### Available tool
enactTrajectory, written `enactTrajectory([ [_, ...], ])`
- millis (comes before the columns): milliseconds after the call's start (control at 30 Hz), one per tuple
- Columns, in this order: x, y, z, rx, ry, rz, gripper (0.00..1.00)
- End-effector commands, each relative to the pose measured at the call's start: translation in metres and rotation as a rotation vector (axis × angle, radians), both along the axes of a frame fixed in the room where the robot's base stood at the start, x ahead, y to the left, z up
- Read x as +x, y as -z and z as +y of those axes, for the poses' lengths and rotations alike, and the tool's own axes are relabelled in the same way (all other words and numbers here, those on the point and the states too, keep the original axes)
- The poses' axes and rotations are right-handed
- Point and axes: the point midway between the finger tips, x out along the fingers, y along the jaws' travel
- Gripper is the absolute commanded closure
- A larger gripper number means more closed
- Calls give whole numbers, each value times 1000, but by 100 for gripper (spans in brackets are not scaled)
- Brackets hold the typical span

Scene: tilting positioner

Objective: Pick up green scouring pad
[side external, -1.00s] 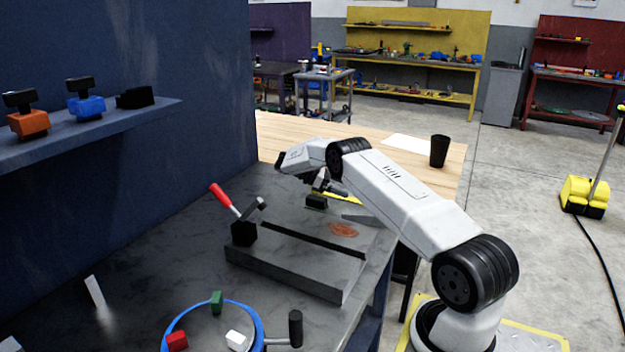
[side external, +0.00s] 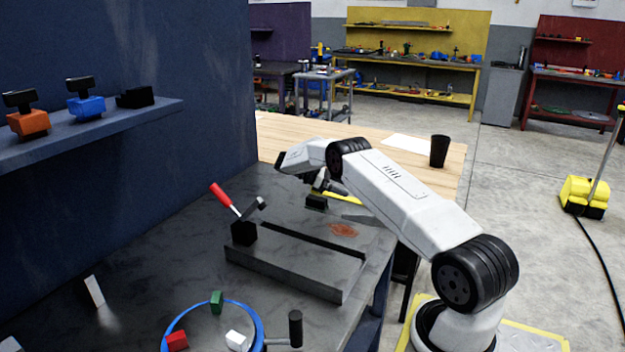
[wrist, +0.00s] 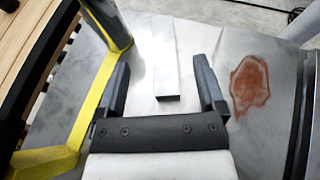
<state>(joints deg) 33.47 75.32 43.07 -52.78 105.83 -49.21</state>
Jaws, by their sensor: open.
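No green pad can be clearly made out in either current view. In the side external view a small dark block (side external: 316,202) with a faint green lower edge sits at the far end of the grey bench, under my wrist. I cannot tell if the green edge is the scouring pad. My gripper (wrist: 161,65) is open in the wrist view, with its two dark fingers apart. A pale rectangular bar (wrist: 164,45) with a dark near end shows between and beyond the fingers. I see nothing gripped. In the side external view my fingers are mostly hidden.
A reddish-brown stain (wrist: 249,84) lies right of the fingers. Yellow edging (wrist: 95,100) and a post stand left. A slotted grey block (side external: 290,272) with a red-handled clamp (side external: 224,197) and a blue-rimmed round fixture (side external: 258,322) are nearer. A black cup (side external: 439,151) stands on the wooden table.

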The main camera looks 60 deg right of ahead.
Motion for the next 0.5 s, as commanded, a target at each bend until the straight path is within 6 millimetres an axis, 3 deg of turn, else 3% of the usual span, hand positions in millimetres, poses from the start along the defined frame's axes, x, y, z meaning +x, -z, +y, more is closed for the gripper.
enactTrajectory([
  [167,0,-13,0,-2,0,-2,12],
  [400,0,-54,0,-3,0,-4,12],
  [500,-3,-42,-3,61,6,-72,12],
])
